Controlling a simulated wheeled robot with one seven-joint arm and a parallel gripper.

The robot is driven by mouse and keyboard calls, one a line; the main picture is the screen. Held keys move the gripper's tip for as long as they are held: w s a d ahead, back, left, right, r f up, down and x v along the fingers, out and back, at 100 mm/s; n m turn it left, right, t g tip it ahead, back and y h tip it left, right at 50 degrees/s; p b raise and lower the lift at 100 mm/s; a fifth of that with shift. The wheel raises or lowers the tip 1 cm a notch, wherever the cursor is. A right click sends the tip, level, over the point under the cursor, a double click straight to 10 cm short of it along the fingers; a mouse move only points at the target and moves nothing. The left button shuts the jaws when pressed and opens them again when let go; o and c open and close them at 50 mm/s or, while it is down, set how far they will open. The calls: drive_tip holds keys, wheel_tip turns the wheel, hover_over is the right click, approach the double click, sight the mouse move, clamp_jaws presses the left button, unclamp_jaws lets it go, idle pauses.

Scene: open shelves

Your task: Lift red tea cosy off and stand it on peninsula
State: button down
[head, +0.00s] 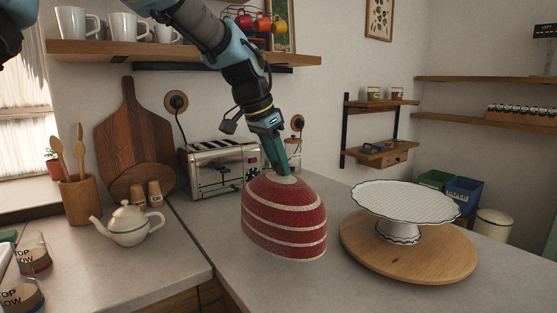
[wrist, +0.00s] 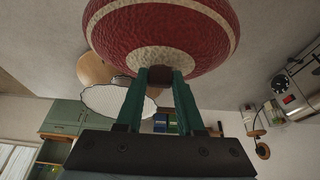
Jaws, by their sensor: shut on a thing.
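The red tea cosy (head: 283,222), with cream stripes, is upright over the grey peninsula counter (head: 300,290) in the head view. My gripper (head: 283,173) comes down from above and is shut on the cosy's top. In the wrist view the two green fingers of my gripper (wrist: 160,76) pinch the top knob, and the red cosy (wrist: 165,28) fills the upper middle. I cannot tell whether its bottom edge touches the counter. The white teapot (head: 128,224) stands uncovered on the left counter.
A cake stand (head: 405,205) on a round wooden board (head: 430,257) is close to the cosy's right. A toaster (head: 222,167) stands behind it to the left. A wall shelf (head: 190,54) with mugs crosses behind my arm. The counter in front of the cosy is clear.

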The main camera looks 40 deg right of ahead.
sight(267, 178)
wheel_tip(267, 178, down, 10)
drive_tip(key=b, duration=0.7)
drive_tip(key=shift+f, duration=0.2)
drive_tip(key=shift+c, duration=2.2)
unclamp_jaws()
drive_tip(key=b+v, duration=0.1)
drive_tip(key=v, duration=1)
drive_tip(key=shift+b, duration=0.35)
drive_tip(key=shift+f, duration=0.1)
